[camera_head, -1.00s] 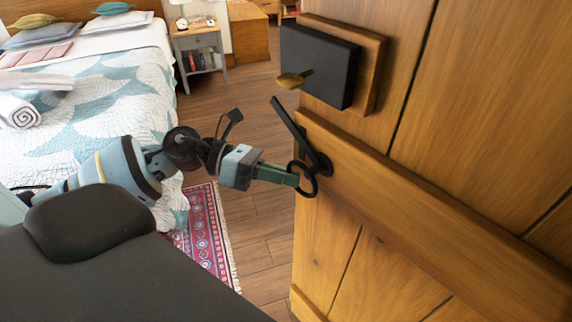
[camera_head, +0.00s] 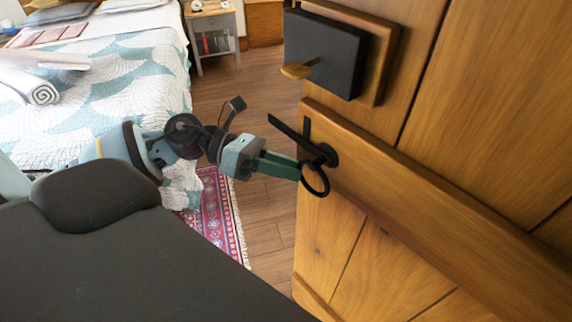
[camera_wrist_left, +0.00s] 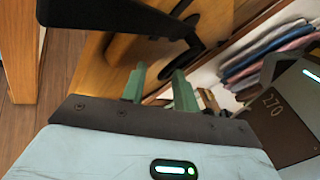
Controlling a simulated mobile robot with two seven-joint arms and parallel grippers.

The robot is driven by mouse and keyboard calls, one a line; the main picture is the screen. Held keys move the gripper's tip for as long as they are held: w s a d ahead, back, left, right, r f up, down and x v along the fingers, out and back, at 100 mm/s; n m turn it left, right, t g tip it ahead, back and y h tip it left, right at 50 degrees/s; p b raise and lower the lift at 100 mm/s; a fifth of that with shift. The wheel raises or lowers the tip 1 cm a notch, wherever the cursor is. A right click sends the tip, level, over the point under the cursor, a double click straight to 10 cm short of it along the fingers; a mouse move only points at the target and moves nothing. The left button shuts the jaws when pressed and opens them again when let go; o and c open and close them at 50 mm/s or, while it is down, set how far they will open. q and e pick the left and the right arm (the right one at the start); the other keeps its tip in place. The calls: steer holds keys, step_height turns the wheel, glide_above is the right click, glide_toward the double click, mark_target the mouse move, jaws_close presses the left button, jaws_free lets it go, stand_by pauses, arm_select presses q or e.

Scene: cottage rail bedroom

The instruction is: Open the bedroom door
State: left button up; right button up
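The wooden bedroom door (camera_head: 440,150) fills the right of the head view. Its free edge stands clear, with floor visible beyond it. A black lever handle (camera_head: 297,138) slants from its round base on the door; it also crosses the top of the left wrist view (camera_wrist_left: 115,15). A black ring (camera_head: 315,180) shows just below the handle base. My left gripper (camera_head: 292,168) is beside the ring, below the lever; I cannot tell whether it touches. In the left wrist view its two green fingers (camera_wrist_left: 158,88) are apart with nothing between them. My right gripper is not in view.
A black lock box (camera_head: 325,52) with a brass knob (camera_head: 298,70) sits above the handle. A bed (camera_head: 110,90), a nightstand (camera_head: 215,38) and a red rug (camera_head: 217,212) lie beyond my arm. Wooden floor (camera_head: 262,120) is bare between bed and door.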

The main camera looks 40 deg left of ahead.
arm_select(q)
steer(key=v, duration=0.8)
steer(key=shift+b, duration=0.3)
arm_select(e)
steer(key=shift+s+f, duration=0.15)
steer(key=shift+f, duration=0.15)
